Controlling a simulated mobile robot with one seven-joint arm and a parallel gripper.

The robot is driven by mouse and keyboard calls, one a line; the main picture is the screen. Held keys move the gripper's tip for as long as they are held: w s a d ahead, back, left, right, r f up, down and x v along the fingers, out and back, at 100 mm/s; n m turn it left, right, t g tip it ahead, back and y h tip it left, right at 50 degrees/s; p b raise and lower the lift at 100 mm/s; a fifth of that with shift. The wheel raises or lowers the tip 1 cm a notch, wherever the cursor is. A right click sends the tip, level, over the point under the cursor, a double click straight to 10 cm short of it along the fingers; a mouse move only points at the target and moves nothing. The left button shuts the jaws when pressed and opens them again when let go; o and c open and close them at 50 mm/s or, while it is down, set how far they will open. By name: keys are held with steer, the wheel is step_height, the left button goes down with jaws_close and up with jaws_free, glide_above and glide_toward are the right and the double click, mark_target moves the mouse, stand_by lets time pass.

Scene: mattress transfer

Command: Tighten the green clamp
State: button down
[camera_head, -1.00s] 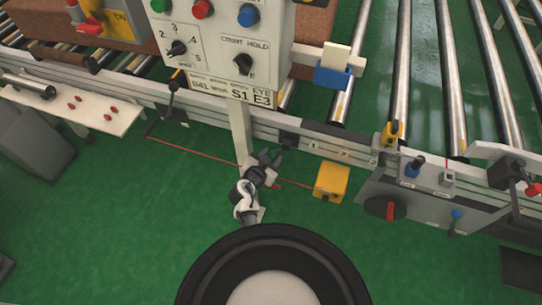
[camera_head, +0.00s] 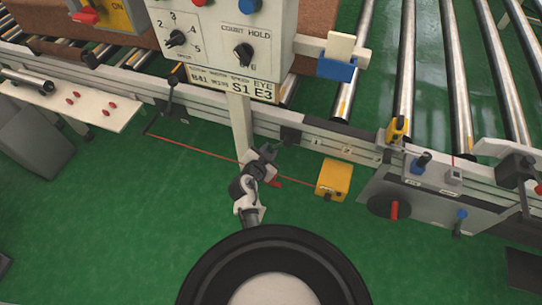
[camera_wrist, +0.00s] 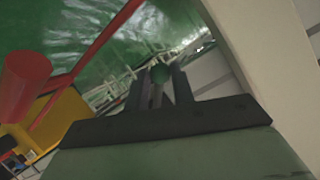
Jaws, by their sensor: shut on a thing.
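A dark green round knob (camera_wrist: 161,73), which looks like part of the green clamp, sits between my fingertips in the wrist view. My gripper (camera_wrist: 158,88) is shut on it. The rest of the clamp is hidden or too dark to make out. In the head view my gripper (camera_head: 268,154) is small and dark, at the foot of the console's pale post, close to the conveyor's side rail. The green knob cannot be made out there.
A pale post (camera_head: 240,125) stands right beside my gripper. A yellow box (camera_head: 334,179) is to its right, with a red line on the green floor. A red cylinder (camera_wrist: 24,85) is close at left in the wrist view. A grey panel (camera_head: 425,200) stands further right.

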steer(key=r+m+y+b, duration=0.1)
steer(key=b, duration=0.1)
steer(key=a+r+m+y+b, duration=0.1)
steer(key=m+b, duration=0.1)
steer(key=r+m+t+b, duration=0.1)
steer(key=shift+w+a+r+y+b, duration=0.3)
steer(key=shift+a+r+y+b, duration=0.05)
steer(key=shift+y+b, duration=0.05)
steer(key=shift+a+r+m+t+y+b, duration=0.1)
steer(key=shift+r+m+t+y+b, duration=0.4)
steer(key=shift+r+m+b, duration=0.35)
steer(key=shift+r+m+t+y+b, duration=0.4)
steer(key=shift+r+m+y+b, duration=0.1)
steer(key=shift+r+m, duration=0.65)
steer(key=c, duration=1.2)
jaws_free()
steer(key=shift+c, duration=0.2)
steer(key=shift+o, duration=0.3)
